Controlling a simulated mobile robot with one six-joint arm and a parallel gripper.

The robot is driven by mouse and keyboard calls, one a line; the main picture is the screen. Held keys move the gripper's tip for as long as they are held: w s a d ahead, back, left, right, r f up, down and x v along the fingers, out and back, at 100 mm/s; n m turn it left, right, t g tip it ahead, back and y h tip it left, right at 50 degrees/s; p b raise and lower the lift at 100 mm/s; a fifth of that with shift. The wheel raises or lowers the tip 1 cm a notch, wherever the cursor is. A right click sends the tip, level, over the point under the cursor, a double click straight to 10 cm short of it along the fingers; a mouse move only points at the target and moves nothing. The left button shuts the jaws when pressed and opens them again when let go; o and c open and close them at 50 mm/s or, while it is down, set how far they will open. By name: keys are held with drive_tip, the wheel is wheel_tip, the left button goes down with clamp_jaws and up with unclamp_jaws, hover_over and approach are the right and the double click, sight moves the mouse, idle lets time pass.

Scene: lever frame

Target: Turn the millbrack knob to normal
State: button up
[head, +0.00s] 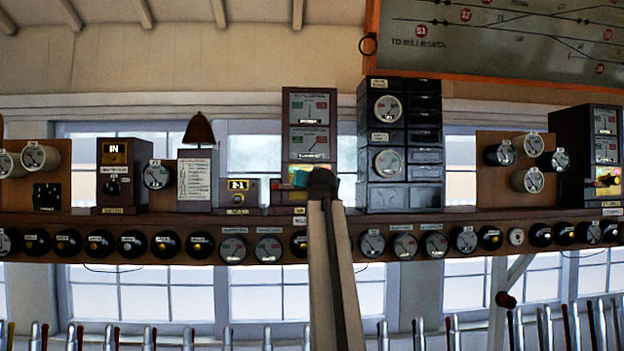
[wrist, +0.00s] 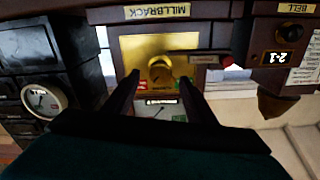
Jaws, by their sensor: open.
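The Millbrack instrument is a dark wooden case (head: 309,103) with two dials, in the middle of the shelf in the head view. My gripper (head: 322,184) stands in front of its lower part and hides the knob there. The wrist view is upside down. It shows the MILLBRACK label (wrist: 162,12), a brass plate (wrist: 136,48) and the round brass knob (wrist: 158,74). My gripper (wrist: 159,78) is open, one finger on each side of the knob in the picture. I cannot tell whether they touch it. The knob's pointer direction is unclear. Small red and green marks flank it.
A black drawer-like cabinet with dials (head: 400,150) stands just right of the Millbrack case. A small 2-1 box (head: 237,193) and a bell (head: 199,130) stand to the left. Round indicators line the shelf front (head: 180,222). Lever tops stand below.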

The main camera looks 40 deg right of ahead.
drive_tip(key=shift+p+x, duration=0.5)
drive_tip(key=shift+x, duration=1.35)
